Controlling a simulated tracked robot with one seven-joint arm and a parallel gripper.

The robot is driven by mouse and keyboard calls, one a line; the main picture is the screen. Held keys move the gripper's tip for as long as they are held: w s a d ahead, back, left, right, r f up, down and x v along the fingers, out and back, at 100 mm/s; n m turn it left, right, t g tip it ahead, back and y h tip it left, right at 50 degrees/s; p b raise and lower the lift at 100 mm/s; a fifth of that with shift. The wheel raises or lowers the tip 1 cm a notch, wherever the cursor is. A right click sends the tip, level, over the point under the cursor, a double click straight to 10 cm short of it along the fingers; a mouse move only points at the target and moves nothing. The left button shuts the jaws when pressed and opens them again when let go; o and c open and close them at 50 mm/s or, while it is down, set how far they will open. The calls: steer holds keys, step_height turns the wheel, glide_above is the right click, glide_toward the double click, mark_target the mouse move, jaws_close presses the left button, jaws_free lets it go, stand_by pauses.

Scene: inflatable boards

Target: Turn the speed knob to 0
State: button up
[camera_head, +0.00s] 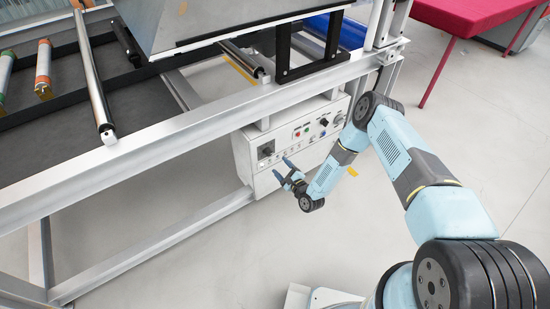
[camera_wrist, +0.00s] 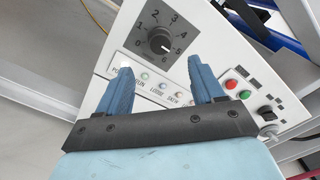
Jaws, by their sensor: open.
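In the head view the knob (camera_head: 266,152) is a small dark patch at the left of the white control panel. My gripper (camera_wrist: 160,64) is open and empty, its two blue fingers spread. In the wrist view the knob shows beyond the fingertips, between their directions; no contact is visible. In the head view my gripper (camera_head: 281,168) is in front of the panel, just below and right of the knob.
The control panel (camera_wrist: 117,88) also carries a row of small lamps, a red button (camera_wrist: 232,84), a green button (camera_wrist: 244,95) and a black switch (camera_wrist: 267,113). A metal frame rail (camera_head: 200,131) runs above the panel. Open floor (camera_head: 230,255) lies in front.

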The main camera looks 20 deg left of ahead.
mark_target(270, 155)
steer(key=x, duration=0.8)
steer(key=shift+w+a, duration=0.1)
steer(key=shift+w, duration=0.1)
